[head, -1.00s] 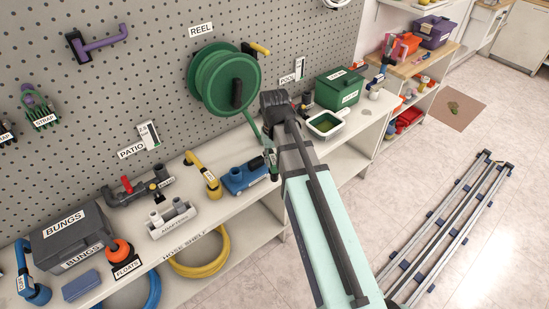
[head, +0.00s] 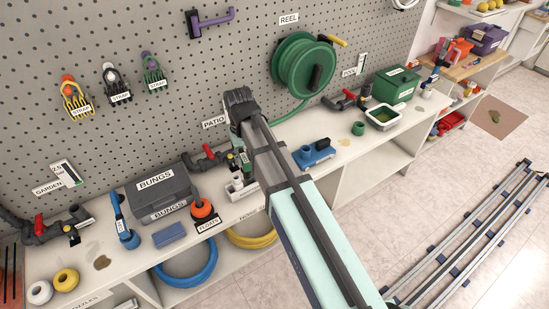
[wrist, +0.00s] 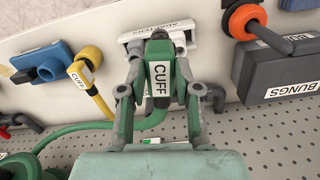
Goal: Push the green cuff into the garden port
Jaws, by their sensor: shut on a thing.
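My gripper (wrist: 160,100) is shut on the green cuff (wrist: 181,72), seen in the wrist view as a dark-nosed green piece with a white "CUFF" label between the two fingers. A green hose (wrist: 93,128) runs off to the left of it in that view. In the head view my gripper (head: 245,163) is mostly hidden by my arm, above the shelf near the adaptors. The garden port (head: 76,213) is at the far left of the head view, on a grey pipe with a red valve handle (head: 40,224), below the "GARDEN" sign (head: 47,187). It is well apart from the cuff.
Between gripper and garden port stand the grey bungs box (head: 160,192), the orange floats piece (head: 203,208), a blue cuff (head: 124,226) and a blue block (head: 169,235). The green reel (head: 303,68) hangs on the pegboard, its hose trailing toward my arm.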

